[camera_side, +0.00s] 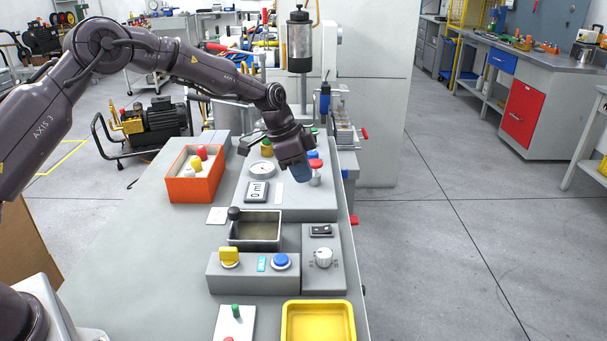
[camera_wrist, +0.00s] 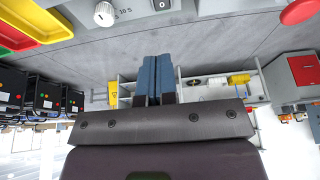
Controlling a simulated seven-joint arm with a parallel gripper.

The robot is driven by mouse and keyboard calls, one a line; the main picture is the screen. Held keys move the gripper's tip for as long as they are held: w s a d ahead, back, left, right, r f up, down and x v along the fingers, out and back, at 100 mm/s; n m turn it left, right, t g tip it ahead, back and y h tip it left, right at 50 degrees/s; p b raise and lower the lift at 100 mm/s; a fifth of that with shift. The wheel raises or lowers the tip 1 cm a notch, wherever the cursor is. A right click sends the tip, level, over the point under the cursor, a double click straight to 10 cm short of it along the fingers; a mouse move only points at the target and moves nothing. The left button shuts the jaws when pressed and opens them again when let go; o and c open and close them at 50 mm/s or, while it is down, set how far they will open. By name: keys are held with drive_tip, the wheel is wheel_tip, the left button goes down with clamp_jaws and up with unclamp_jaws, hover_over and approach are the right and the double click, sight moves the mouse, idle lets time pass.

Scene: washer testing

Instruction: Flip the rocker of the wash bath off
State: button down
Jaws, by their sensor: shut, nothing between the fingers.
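The wash bath (camera_side: 280,230) is a grey open tank with brownish liquid, on the bench in the side view. On its right stands a grey control box (camera_side: 336,280) with a black rocker (camera_side: 322,231) near its top and a white knob (camera_side: 323,257) below it. In the wrist view the rocker (camera_wrist: 162,5) is cut by the top edge, with a "0" mark showing; the knob (camera_wrist: 104,14) is left of it. Which way the rocker is tilted I cannot tell. My gripper (camera_side: 301,174) is shut and empty, above the bench beyond the rocker. Its blue fingers (camera_wrist: 157,78) touch nothing visible.
An orange box (camera_side: 196,187) with coloured bottles stands behind left. A panel with a yellow switch (camera_side: 229,256) and a blue button (camera_side: 281,262) lies in front of the bath. A yellow tray (camera_side: 319,303) is nearest. A red-topped part (camera_side: 316,166) stands beside my gripper.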

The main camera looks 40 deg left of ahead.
sight(326, 229)
drive_tip(key=d+n+y, duration=0.1)
drive_tip(key=d+n, duration=0.1)
drive_tip(key=n, duration=0.4)
drive_tip(key=d+n+y, duration=0.1)
drive_tip(key=n+y, duration=0.1)
drive_tip(key=n, duration=0.4)
drive_tip(key=d+n+y, duration=0.1)
drive_tip(key=d+n, duration=0.1)
drive_tip(key=n, duration=0.4)
drive_tip(key=shift+w+d+r+y, duration=0.2)
drive_tip(key=shift+d+r+y, duration=0.1)
drive_tip(key=shift+y, duration=0.1)
drive_tip(key=shift+f, duration=0.1)
drive_tip(key=x, duration=0.8)
drive_tip(key=d+x, duration=0.1)
drive_tip(key=x, duration=0.4)
drive_tip(key=shift+s+f, duration=0.15)
drive_tip(key=shift+s, duration=0.05)
drive_tip(key=shift+w+f, duration=0.1)
drive_tip(key=shift+f, duration=0.3)
